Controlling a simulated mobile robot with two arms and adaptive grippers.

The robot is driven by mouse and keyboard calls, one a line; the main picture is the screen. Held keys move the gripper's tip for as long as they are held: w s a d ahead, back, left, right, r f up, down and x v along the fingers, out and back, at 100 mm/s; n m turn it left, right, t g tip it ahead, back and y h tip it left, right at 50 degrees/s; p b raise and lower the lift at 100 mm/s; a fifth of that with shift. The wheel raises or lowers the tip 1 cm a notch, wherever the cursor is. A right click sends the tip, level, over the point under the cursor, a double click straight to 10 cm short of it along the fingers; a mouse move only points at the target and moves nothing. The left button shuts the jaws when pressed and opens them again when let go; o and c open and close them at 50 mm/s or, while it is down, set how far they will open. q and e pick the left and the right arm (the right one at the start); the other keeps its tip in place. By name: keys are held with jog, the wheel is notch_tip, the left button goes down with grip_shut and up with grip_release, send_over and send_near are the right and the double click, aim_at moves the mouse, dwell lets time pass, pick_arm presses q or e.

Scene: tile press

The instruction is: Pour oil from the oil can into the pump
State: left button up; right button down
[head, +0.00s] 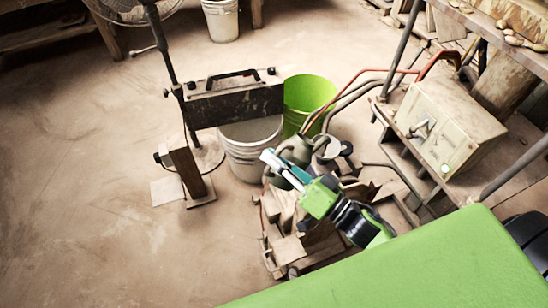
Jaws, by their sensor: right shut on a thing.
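My right gripper (281,168) is near the middle of the head view, above the low wooden pump assembly. It is shut on a grey-green metal can (297,149), which looks like the oil can. The gripper covers part of the can, and its spout is hard to make out. The pump (290,250) looks like the low unit on a wooden frame with small wheels, below the gripper. My gripper and forearm hide much of it, and I cannot make out its filling opening. My left gripper is out of view.
A bright green bucket (308,92) and a white bucket (250,160) stand just behind the can. A dark box on a stand (236,104) partly covers the white bucket. Hoses (370,82) run to a control box (448,125) at right. The floor (90,200) at left is clear.

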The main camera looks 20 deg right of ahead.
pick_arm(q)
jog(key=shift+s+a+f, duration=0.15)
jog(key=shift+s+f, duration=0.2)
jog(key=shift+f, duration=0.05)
pick_arm(e)
jog(key=shift+r, duration=0.3)
dwell(0.6)
pick_arm(q)
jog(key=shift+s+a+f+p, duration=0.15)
jog(key=shift+p, duration=0.35)
pick_arm(e)
jog(key=shift+w+d+r, duration=0.1)
jog(key=shift+d+r, duration=0.05)
jog(key=shift+r, duration=0.1)
